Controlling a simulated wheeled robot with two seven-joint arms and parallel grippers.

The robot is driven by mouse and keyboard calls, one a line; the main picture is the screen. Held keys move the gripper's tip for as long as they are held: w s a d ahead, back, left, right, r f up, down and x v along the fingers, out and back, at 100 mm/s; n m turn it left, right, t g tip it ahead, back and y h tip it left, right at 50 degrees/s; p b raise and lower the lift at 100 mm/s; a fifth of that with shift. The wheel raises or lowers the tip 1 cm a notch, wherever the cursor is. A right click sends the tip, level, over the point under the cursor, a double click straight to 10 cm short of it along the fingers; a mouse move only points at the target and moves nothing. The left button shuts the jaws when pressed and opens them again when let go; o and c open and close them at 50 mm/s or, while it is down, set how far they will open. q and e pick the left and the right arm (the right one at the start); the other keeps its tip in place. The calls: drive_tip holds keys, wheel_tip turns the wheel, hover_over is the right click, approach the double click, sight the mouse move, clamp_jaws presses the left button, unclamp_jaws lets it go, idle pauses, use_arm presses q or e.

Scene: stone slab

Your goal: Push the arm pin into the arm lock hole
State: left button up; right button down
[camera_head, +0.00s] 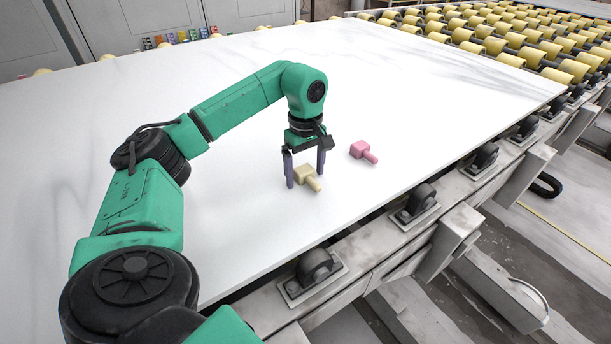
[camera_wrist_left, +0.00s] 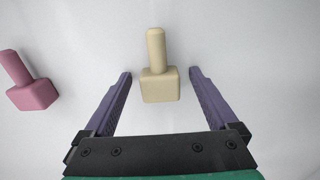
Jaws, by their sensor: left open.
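A cream-coloured piece (camera_head: 306,175), a block with a round peg, lies on the white slab (camera_head: 420,90). It also shows in the left wrist view (camera_wrist_left: 160,84), its block end between the fingertips and its peg pointing away. A pink piece (camera_head: 361,151) of like shape lies to its right in the head view; it also shows in the left wrist view (camera_wrist_left: 32,92). My left gripper (camera_head: 306,178) is open, pointing down, with its purple fingers either side of the cream block. In the left wrist view there are gaps between the fingers (camera_wrist_left: 160,85) and the block. No lock hole can be made out.
Black rollers (camera_head: 316,264) on a metal frame line the slab's near edge. Yellow rollers (camera_head: 495,45) stand beyond its far right edge. Grey cabinets (camera_head: 130,25) stand at the back. The slab around the two pieces is clear.

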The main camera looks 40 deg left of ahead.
use_arm(q)
drive_tip(key=shift+r, duration=0.1)
clamp_jaws()
